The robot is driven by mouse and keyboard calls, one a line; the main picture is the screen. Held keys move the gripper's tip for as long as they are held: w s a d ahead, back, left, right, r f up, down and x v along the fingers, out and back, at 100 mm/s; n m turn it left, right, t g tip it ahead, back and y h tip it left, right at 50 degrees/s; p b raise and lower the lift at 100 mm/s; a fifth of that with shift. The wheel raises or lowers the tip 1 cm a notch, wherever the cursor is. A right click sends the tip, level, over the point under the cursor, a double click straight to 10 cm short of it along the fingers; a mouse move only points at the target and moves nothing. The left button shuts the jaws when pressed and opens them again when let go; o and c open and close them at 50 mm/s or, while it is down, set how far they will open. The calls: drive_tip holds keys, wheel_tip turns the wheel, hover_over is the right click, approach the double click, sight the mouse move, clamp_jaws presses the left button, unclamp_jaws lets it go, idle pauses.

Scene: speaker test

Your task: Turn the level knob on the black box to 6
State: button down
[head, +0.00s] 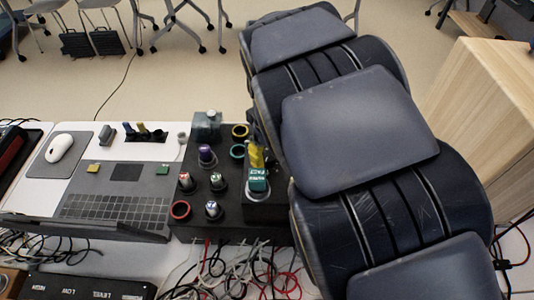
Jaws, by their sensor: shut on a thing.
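My gripper (257,172) comes down over this base, with yellow and teal parts showing, and is shut on the knob there. The gripper hides most of that knob, so its pointer and scale cannot be read. My large dark arm links cover the right side of the view.
Left of the box are a dark keyboard panel (115,205) and a white mouse (59,148) on a grey mat. Loose cables (225,268) tangle in front of the box. A wooden cabinet (490,110) stands at the right. Chairs stand on the open floor behind.

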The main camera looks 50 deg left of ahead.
drive_tip(key=m, duration=0.5)
drive_tip(key=shift+f+m, duration=0.1)
drive_tip(key=shift+m, duration=0.2)
drive_tip(key=m, duration=1)
drive_tip(key=shift+d+m, duration=0.1)
drive_tip(key=shift+m, duration=0.3)
drive_tip(key=m, duration=0.5)
drive_tip(key=shift+m, duration=0.4)
drive_tip(key=c, duration=1)
unclamp_jaws()
